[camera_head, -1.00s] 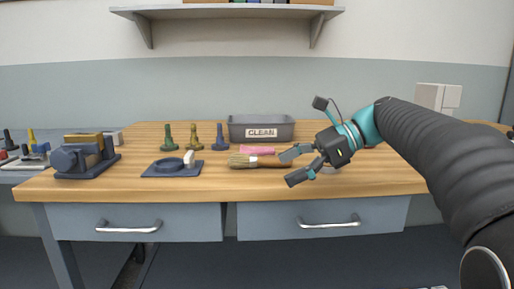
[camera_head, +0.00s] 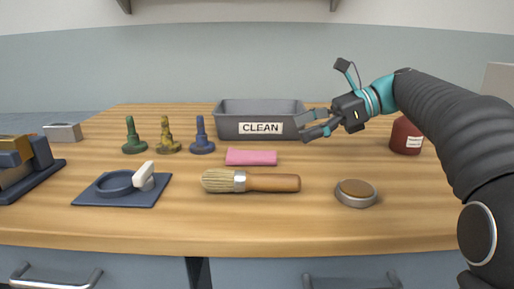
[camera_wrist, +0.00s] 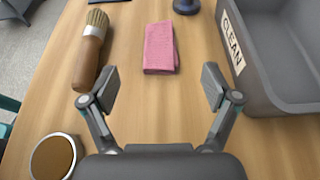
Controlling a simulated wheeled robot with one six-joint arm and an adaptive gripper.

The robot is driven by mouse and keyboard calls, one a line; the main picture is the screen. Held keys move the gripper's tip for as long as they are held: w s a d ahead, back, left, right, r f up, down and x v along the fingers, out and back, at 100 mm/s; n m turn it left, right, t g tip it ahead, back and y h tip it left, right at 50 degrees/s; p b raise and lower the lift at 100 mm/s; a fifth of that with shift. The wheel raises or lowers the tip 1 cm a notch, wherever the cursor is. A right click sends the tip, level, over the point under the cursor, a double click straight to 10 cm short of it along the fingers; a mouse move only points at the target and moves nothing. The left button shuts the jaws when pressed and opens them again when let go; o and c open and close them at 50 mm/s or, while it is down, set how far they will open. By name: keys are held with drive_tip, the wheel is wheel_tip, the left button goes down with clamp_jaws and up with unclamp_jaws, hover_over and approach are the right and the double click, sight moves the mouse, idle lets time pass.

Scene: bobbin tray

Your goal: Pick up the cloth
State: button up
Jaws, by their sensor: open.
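The pink folded cloth (camera_head: 251,157) lies flat on the wooden bench, in front of the grey bin marked CLEAN (camera_head: 258,107). It also shows in the wrist view (camera_wrist: 160,49), beyond my fingertips and between their lines. My gripper (camera_head: 308,126) is open and empty, above the bench to the right of the cloth. In the wrist view its two fingers (camera_wrist: 160,88) are spread wide, apart from the cloth.
A brush (camera_head: 269,183) lies just in front of the cloth. A round tin (camera_head: 356,193) sits front right, a red container (camera_head: 405,137) farther right. Green, yellow and blue pieces (camera_head: 202,136) stand left of the bin. A blue plate with a ring (camera_head: 109,193) lies left.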

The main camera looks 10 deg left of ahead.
sight(249, 151)
drive_tip(key=b+x, duration=0.1)
drive_tip(key=x, duration=0.7)
drive_tip(key=shift+s+a, duration=0.2)
drive_tip(key=shift+f+b+x, duration=0.15)
drive_tip(key=shift+b+x, duration=0.05)
drive_tip(key=shift+x, duration=1.1)
drive_tip(key=shift+f+b+x, duration=0.15)
drive_tip(key=shift+f+x, duration=0.05)
drive_tip(key=shift+x, duration=1.15)
drive_tip(key=shift+d, duration=0.15)
drive_tip(key=c, duration=1.1)
